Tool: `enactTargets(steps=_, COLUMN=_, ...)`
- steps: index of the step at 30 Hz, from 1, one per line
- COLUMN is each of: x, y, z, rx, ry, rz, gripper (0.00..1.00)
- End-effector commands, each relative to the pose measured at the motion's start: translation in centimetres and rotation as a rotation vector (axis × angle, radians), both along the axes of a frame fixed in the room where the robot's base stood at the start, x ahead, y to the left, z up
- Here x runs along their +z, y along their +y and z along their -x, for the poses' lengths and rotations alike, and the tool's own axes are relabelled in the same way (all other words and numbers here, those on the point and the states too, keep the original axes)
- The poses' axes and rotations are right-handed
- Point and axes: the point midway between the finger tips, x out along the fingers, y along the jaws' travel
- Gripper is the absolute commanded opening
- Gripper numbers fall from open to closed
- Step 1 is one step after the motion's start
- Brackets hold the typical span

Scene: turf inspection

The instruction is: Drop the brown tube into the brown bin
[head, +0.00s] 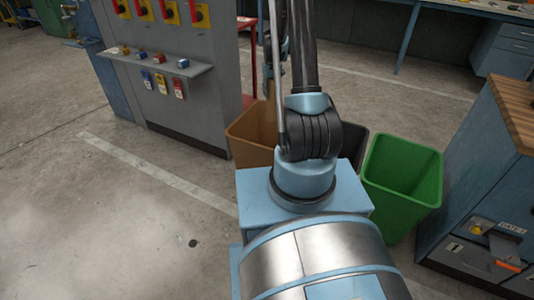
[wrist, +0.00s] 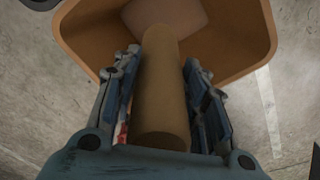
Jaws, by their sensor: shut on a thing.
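The brown tube (wrist: 161,95) lies lengthwise between the two fingers of my gripper (wrist: 165,85) in the wrist view. My gripper is shut on it. The tube's far end is over the opening of the brown bin (wrist: 252,50), whose inside wall and rim show behind it. In the head view the brown bin (head: 252,136) stands on the floor beyond my base, partly hidden by my arm.
A green bin (head: 402,178) stands right of my arm, with a dark bin (head: 353,142) partly hidden between it and the brown one. A grey panel cabinet (head: 175,90) stands left, a wood-topped cabinet (head: 490,170) right. The floor at the left is clear.

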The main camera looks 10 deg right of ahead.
Motion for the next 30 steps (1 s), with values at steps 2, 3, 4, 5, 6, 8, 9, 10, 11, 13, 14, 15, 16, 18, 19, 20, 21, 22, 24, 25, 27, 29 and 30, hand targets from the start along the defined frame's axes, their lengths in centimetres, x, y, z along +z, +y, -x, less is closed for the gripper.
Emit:
enactTargets(steps=2, x=-0.6, y=0.0, z=0.0, rx=0.0, ry=0.0, rz=0.0, gripper=0.18)
enactTargets(steps=3, x=-0.9, y=0.0, z=0.0, rx=0.0, ry=0.0, rz=0.0, gripper=0.18)
enactTargets(steps=4, x=-1.2, y=0.0, z=0.0, rx=0.0, ry=0.0, rz=0.0, gripper=0.18)
enactTargets(steps=5, x=-1.5, y=0.0, z=0.0, rx=0.0, ry=0.0, rz=0.0, gripper=0.18)
enactTargets(steps=6, x=-1.9, y=0.0, z=0.0, rx=0.0, ry=0.0, rz=0.0, gripper=0.18)
enactTargets(steps=8, x=-2.6, y=0.0, z=0.0, rx=-0.001, ry=0.0, rz=0.0, gripper=0.18)
enactTargets(steps=9, x=-3.0, y=0.0, z=0.0, rx=-0.001, ry=0.0, rz=0.0, gripper=0.18)
enactTargets(steps=10, x=-3.3, y=0.0, z=-0.1, rx=-0.001, ry=0.0, rz=0.0, gripper=0.18)
enactTargets(steps=11, x=-3.6, y=0.0, z=-0.1, rx=-0.001, ry=0.0, rz=0.0, gripper=0.18)
enactTargets(steps=13, x=-4.3, y=0.0, z=0.0, rx=-0.001, ry=0.0, rz=0.0, gripper=0.18)
enactTargets(steps=14, x=-4.5, y=0.0, z=0.0, rx=-0.001, ry=0.0, rz=0.0, gripper=0.18)
enactTargets(steps=15, x=-4.8, y=0.0, z=0.0, rx=-0.001, ry=0.0, rz=0.0, gripper=0.18)
enactTargets(steps=16, x=-5.0, y=0.0, z=0.0, rx=-0.001, ry=0.0, rz=0.0, gripper=0.18)
enactTargets(steps=18, x=-5.3, y=0.0, z=0.0, rx=-0.001, ry=0.0, rz=0.0, gripper=0.18)
enactTargets(steps=19, x=-5.4, y=0.0, z=0.0, rx=-0.001, ry=0.0, rz=0.0, gripper=0.18)
enactTargets(steps=20, x=-5.5, y=0.0, z=0.0, rx=-0.001, ry=0.0, rz=0.0, gripper=0.18)
enactTargets(steps=21, x=-5.6, y=0.0, z=0.0, rx=-0.001, ry=0.0, rz=0.0, gripper=0.18)
enactTargets(steps=22, x=-5.6, y=0.0, z=0.0, rx=-0.001, ry=0.0, rz=0.0, gripper=0.18)
enactTargets(steps=24, x=-5.7, y=0.0, z=0.0, rx=-0.001, ry=0.0, rz=0.0, gripper=0.18)
enactTargets(steps=25, x=-5.7, y=0.0, z=0.0, rx=-0.001, ry=0.0, rz=0.0, gripper=0.18)
enactTargets(steps=27, x=-5.7, y=0.0, z=0.0, rx=-0.001, ry=0.0, rz=0.0, gripper=0.18)
enactTargets(steps=29, x=-5.7, y=0.0, z=0.0, rx=-0.001, ry=0.0, rz=0.0, gripper=0.18)
enactTargets(steps=30, x=-5.7, y=0.0, z=0.0, rx=-0.001, ry=0.0, rz=0.0, gripper=0.42)
